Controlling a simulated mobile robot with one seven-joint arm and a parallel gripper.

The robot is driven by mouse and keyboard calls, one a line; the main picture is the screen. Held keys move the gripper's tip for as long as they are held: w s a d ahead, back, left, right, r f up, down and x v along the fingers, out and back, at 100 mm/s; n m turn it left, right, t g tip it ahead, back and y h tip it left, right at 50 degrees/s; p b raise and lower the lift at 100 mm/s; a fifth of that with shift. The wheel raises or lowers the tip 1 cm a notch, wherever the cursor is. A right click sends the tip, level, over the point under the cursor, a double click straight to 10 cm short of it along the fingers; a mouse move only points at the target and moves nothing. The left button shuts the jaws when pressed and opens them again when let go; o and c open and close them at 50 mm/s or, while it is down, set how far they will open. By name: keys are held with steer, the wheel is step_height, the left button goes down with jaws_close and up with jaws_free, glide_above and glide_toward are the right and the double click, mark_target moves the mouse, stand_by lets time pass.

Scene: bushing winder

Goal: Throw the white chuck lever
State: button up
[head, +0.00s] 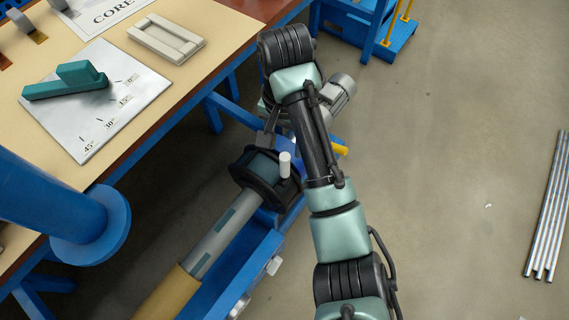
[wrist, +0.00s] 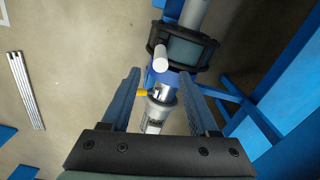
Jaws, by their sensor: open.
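The white chuck lever (head: 285,165) is a short white peg standing up from the black chuck (head: 247,172) of the winder. In the wrist view the lever (wrist: 160,57) shows its round end, just beyond the fingertips and in line with the gap between them, with the chuck (wrist: 199,52) behind it. My gripper (wrist: 159,74) is open and empty. Its two blue-grey fingers stand to either side of the gap, and no contact with the lever shows. In the head view my arm hides most of the gripper.
A grey motor (head: 338,92) sits past the chuck, beside my arm. A workbench (head: 222,38) with an angle plate (head: 125,108) and a teal block (head: 70,82) stands at the left. A blue post (head: 50,205) rises at lower left. Metal rods (head: 548,205) lie on open floor at right.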

mark_target(285, 167)
step_height(285, 167, down, 11)
steer(key=b, duration=0.3)
steer(key=shift+f, duration=0.2)
jaws_close()
stand_by(1.3)
